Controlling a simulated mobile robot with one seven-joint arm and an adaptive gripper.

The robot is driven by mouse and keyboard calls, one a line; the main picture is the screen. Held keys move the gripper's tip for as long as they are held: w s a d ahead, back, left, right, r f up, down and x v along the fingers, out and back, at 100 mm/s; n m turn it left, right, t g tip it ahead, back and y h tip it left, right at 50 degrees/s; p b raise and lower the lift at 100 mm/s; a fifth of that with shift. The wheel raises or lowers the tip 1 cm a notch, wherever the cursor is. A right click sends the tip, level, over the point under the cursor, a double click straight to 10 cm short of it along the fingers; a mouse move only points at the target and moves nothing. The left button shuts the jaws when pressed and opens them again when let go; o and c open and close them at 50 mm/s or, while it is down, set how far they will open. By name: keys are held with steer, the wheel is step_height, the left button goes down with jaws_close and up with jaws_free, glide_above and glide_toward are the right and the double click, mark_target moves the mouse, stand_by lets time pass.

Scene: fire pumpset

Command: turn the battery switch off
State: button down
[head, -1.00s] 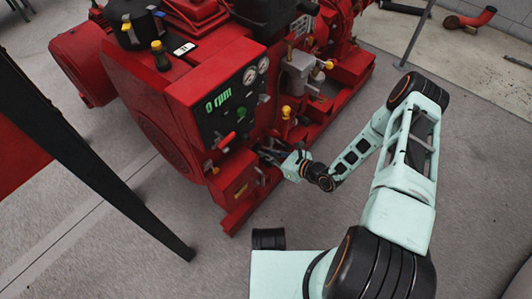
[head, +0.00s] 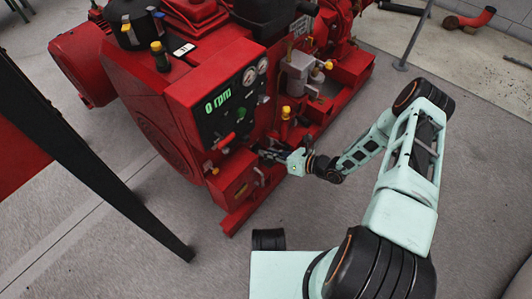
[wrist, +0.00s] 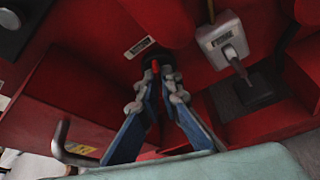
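In the wrist view a small red handle (wrist: 154,67) shows between my fingertips, on a red panel below a white label; it looks like the battery switch. My gripper (wrist: 160,76) points at it, with its two blue-grey fingers close together at the tips. The fingertips partly hide the handle, and I cannot tell whether they press on it. In the head view my gripper (head: 268,155) is at the lower front of the red pumpset (head: 205,88), beside a red box. The switch is too hidden to make out there.
A grey box with a lever (wrist: 224,42) is right of the fingers, and a bent metal handle (wrist: 66,145) is at lower left. The control panel (head: 226,112) reads 0 rpm. A black post (head: 95,170) stands at left.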

steer(key=m+y, duration=0.1)
steer(key=m, duration=0.2)
steer(key=m+g+y, duration=0.1)
steer(key=m+y, duration=0.1)
steer(key=m, duration=0.1)
steer(key=f+m+g+y, duration=0.1)
steer(key=m+y, duration=0.1)
steer(key=m, duration=0.2)
steer(key=shift+w+d+f, duration=0.1)
steer(key=shift+w+d, duration=0.15)
steer(key=shift+m, duration=0.3)
stand_by(0.4)
steer(key=c, duration=2.2)
jaws_free()
steer(key=shift+o, duration=0.2)
steer(key=shift+d, duration=0.1)
steer(key=v, duration=1.1)
steer(key=shift+s+d+f, duration=0.15)
steer(key=shift+d+f, duration=0.05)
steer(key=shift+d, duration=0.2)
